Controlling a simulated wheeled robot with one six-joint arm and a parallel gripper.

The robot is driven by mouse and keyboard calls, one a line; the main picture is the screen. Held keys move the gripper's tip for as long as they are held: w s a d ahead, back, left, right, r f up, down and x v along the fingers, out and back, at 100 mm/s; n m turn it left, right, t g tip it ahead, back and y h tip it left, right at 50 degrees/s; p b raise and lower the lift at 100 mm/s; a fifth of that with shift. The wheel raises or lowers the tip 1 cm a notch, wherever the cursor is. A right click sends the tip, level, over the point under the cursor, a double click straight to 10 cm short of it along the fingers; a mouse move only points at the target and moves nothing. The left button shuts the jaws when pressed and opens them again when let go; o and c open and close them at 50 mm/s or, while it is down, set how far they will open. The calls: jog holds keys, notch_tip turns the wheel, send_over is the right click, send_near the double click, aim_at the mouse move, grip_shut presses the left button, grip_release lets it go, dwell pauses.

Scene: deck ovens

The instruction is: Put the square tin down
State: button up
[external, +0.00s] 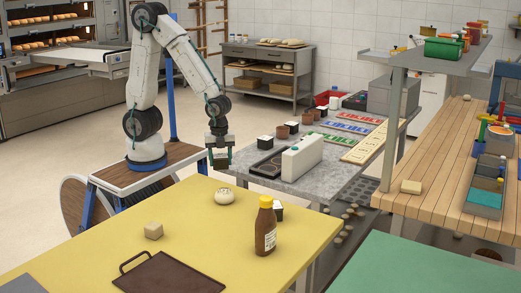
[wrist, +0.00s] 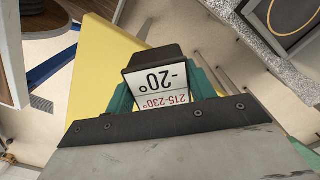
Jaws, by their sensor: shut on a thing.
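The square tin (wrist: 158,75) is held in my gripper (wrist: 166,88). In the wrist view it shows a dark edge and a white face with "-20°" in black and "215-230°" in red. Green fingers lie on both sides of it. In the external view my gripper (external: 219,156) points down between the yellow table (external: 190,205) and the left end of the grey table (external: 330,165). There the tin is small and mostly hidden by the fingers. The wrist view shows the yellow table and pale floor behind it.
Dark blocks with white tops (external: 265,143) stand along the grey table, near a black tray (external: 268,165) and a white box (external: 302,157).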

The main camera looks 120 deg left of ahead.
aim_at(169, 214)
jog(key=w+d+m, duration=0.1)
jog(key=d, duration=0.3)
jog(key=w+d+m, duration=0.1)
jog(key=d+m, duration=0.1)
jog(key=d, duration=0.3)
jog(key=w+d+m, duration=0.1)
jog(key=d, duration=0.3)
jog(key=shift+w+d+r, duration=0.15)
jog(key=shift+d+r, duration=0.2)
jog(key=s+d+r+m, duration=0.2)
jog(key=d+m, duration=0.3)
jog(key=d, duration=1.2)
jog(key=shift+w+f, duration=0.15)
jog(key=shift+f, duration=1.8)
jog(key=shift+w+f, duration=0.15)
jog(key=shift+f, duration=1.75)
jog(key=shift+f, duration=0.15)
jog(key=o, duration=1)
jog(key=shift+o, duration=0.5)
